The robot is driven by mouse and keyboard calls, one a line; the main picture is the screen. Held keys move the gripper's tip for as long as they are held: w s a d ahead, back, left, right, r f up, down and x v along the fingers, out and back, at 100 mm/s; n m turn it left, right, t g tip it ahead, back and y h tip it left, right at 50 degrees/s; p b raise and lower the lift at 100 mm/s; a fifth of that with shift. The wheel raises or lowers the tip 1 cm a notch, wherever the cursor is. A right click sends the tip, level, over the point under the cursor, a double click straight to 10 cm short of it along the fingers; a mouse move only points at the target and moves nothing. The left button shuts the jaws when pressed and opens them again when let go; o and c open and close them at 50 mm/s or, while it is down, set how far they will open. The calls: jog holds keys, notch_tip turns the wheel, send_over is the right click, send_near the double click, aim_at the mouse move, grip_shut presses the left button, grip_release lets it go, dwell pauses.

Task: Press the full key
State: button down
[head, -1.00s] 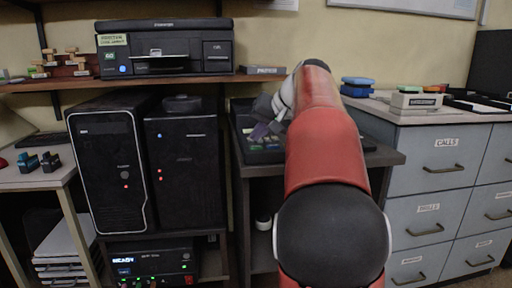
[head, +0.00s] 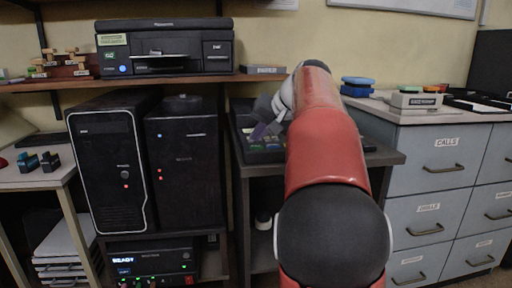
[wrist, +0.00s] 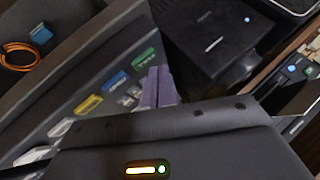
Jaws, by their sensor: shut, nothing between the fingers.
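The console (wrist: 75,75) is a dark sloped panel on a low cabinet; it also shows in the head view (head: 241,116), partly behind my arm. In the wrist view its keys form a slanting row: green (wrist: 145,57), blue (wrist: 117,80), yellow (wrist: 88,105) and white (wrist: 60,128). Their lettering is too small to read, so I cannot tell which is the full key. My gripper (wrist: 157,88) is shut and empty, its purple fingers beside the green key. I cannot tell whether they touch the panel. In the head view my gripper (head: 260,131) is over the console.
A dark computer tower (head: 185,165) stands left of the console, close to my gripper in the wrist view (wrist: 215,45). A grey drawer cabinet (head: 440,180) stands to the right. A printer (head: 165,48) sits on the shelf above. An orange cable coil (wrist: 18,55) lies beyond the panel.

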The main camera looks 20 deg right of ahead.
jog(key=shift+f, duration=0.3)
jog(key=shift+f+b, duration=0.3)
jog(key=shift+f, duration=0.05)
dwell(0.5)
jog(key=shift+r, duration=0.15)
jog(key=shift+r+p, duration=0.65)
jog(key=shift+p, duration=0.25)
notch_tip(320, 180, up, 5)
jog(key=p, duration=0.5)
dwell(0.7)
